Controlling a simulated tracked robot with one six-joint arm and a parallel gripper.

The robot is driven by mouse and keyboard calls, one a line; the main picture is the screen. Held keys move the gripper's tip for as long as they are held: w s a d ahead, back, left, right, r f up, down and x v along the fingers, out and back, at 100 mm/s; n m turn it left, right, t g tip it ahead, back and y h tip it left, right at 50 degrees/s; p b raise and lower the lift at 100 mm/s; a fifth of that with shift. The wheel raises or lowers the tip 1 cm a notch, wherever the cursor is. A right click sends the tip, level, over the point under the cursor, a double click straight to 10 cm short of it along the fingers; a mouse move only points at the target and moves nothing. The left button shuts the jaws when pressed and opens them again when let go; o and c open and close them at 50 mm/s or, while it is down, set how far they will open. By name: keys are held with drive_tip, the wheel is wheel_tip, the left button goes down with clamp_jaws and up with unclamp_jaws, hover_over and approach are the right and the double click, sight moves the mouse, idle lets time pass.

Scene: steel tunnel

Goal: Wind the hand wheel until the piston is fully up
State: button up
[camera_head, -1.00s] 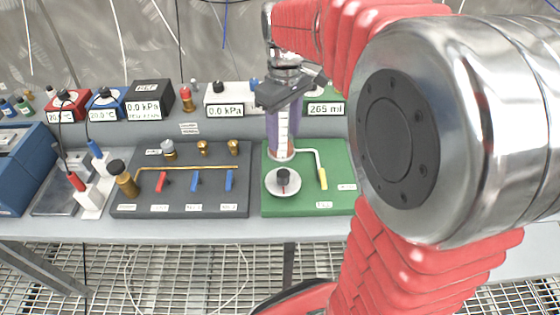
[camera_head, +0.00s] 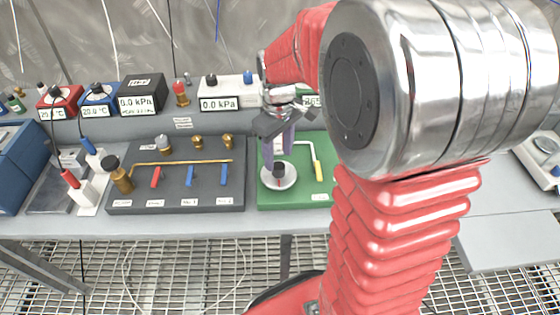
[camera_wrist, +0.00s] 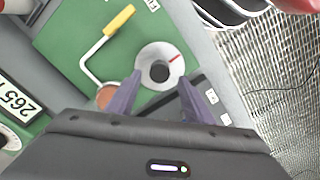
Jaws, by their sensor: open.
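The hand wheel (camera_head: 267,183) is a pale round disc with a black knob in its middle, on the green board (camera_head: 300,196). In the wrist view the wheel (camera_wrist: 173,56) shows a red mark near its rim. My gripper (camera_head: 278,160) is open, pointing down, with purple fingers just above the wheel. In the wrist view its fingertips (camera_wrist: 160,80) stand on either side of the knob, and I cannot tell whether they touch anything. The piston cylinder is mostly hidden behind my gripper in the head view, so the piston's height cannot be read.
A bent white pipe with a yellow handle (camera_head: 318,171) lies right of the wheel. A dark board (camera_head: 190,205) with red and blue levers lies to the left. Gauges, including a 0.0 kPa display (camera_head: 219,104), line the back. A 265 display (camera_wrist: 17,98) shows in the wrist view.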

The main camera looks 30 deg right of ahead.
sight(279, 166)
drive_tip(key=shift+f, duration=1.9)
drive_tip(key=shift+c, duration=0.2)
drive_tip(key=c, duration=0.9)
drive_tip(key=shift+d, duration=0.25)
drive_tip(key=shift+c, duration=0.5)
drive_tip(key=shift+a, duration=0.2)
